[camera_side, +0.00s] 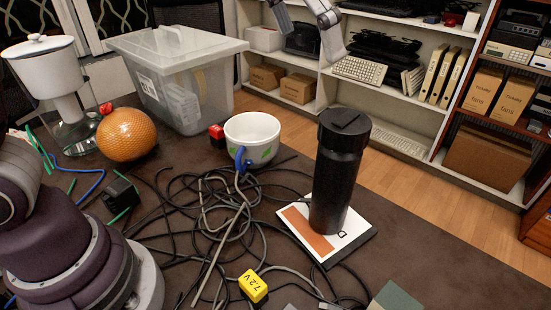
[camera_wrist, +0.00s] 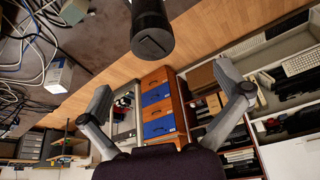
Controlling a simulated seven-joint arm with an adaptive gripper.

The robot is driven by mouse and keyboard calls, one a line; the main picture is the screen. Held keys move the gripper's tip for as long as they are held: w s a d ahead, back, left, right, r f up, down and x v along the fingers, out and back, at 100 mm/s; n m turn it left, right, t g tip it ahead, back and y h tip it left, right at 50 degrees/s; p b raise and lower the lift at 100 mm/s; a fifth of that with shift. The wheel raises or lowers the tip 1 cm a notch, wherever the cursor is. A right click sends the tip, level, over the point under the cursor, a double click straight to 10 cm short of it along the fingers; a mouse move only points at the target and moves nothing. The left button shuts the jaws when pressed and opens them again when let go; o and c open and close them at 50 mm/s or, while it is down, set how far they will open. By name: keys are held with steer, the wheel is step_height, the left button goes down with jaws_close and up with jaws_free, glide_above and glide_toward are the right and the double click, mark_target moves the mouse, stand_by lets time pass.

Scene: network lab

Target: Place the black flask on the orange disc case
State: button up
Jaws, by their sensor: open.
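The black flask (camera_side: 340,165) stands upright on the flat disc case (camera_side: 298,218) in the side view. The case has an orange band and a white part with dark print, and the flask covers its middle. The flask's lid end shows at the top of the wrist view (camera_wrist: 152,38). My gripper (camera_side: 309,28) is at the top of the side view, above the flask and apart from it. In the wrist view my gripper (camera_wrist: 170,85) has its fingers spread wide with nothing between them.
Tangled dark cables (camera_side: 215,205) lie left of the case. A white mug (camera_side: 252,128), an orange textured ball (camera_side: 127,135) and a clear plastic bin (camera_side: 180,60) stand behind. A yellow block (camera_side: 253,286) lies in front. The dark table (camera_side: 440,250) is clear at right.

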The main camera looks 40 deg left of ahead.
steer(key=s+a+f+n+t+y, duration=0.1)
steer(key=s+a+f+n, duration=0.3)
steer(key=s+a+f, duration=0.5)
steer(key=s+a, duration=0.2)
steer(key=s, duration=0.1)
steer(key=shift+s+a+f+n+y, duration=0.15)
steer(key=shift+s+a+n+y, duration=0.1)
steer(key=shift+s+n+y, duration=0.15)
